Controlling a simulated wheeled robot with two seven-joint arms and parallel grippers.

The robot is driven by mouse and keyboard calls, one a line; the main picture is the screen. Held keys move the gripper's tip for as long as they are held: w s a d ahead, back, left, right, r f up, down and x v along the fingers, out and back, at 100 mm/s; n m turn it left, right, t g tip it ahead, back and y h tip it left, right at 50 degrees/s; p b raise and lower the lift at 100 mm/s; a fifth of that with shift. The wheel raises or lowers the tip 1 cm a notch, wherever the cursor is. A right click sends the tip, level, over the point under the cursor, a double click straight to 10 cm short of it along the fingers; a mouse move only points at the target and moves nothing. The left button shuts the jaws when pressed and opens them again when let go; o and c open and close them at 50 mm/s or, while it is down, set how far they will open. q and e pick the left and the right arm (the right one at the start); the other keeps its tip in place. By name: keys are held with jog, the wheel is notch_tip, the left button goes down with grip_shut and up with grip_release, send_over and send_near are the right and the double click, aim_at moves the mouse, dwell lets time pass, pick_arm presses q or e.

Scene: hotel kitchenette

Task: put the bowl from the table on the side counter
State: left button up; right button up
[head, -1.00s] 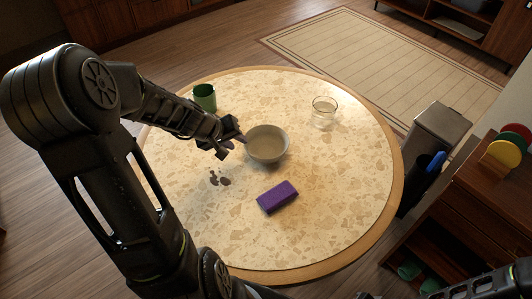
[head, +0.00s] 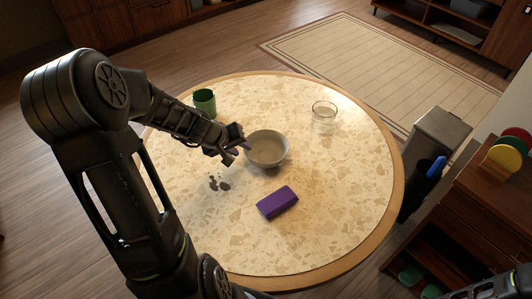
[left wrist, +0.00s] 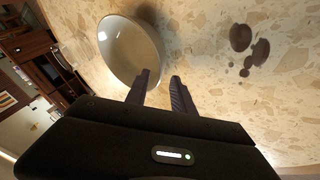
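A pale grey bowl (head: 267,149) stands upright on the round table (head: 340,210), left of its middle. My left gripper (head: 240,145) is at the bowl's left rim, with its fingers apart. In the left wrist view the bowl (left wrist: 130,50) lies beside the spread fingers of the left gripper (left wrist: 162,80). One finger overlaps the rim in that view; I cannot tell whether it touches. My right gripper is out of view; only part of the right arm shows at the lower right corner. A wooden counter unit (head: 480,205) stands at the right; I cannot tell if it is the side counter.
A green cup (head: 204,101), a clear glass (head: 323,113) and a purple block (head: 277,201) stand on the table. A bin (head: 436,135) and coloured discs (head: 507,148) are at the right. The table's right part is clear.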

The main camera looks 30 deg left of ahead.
aim_at(246, 151)
pick_arm(q)
jog(key=x, duration=0.4)
jog(key=shift+w+f, duration=0.3)
jog(key=shift+c, duration=0.3)
grip_shut()
jog(key=shift+r, duration=0.1)
dwell(1.1)
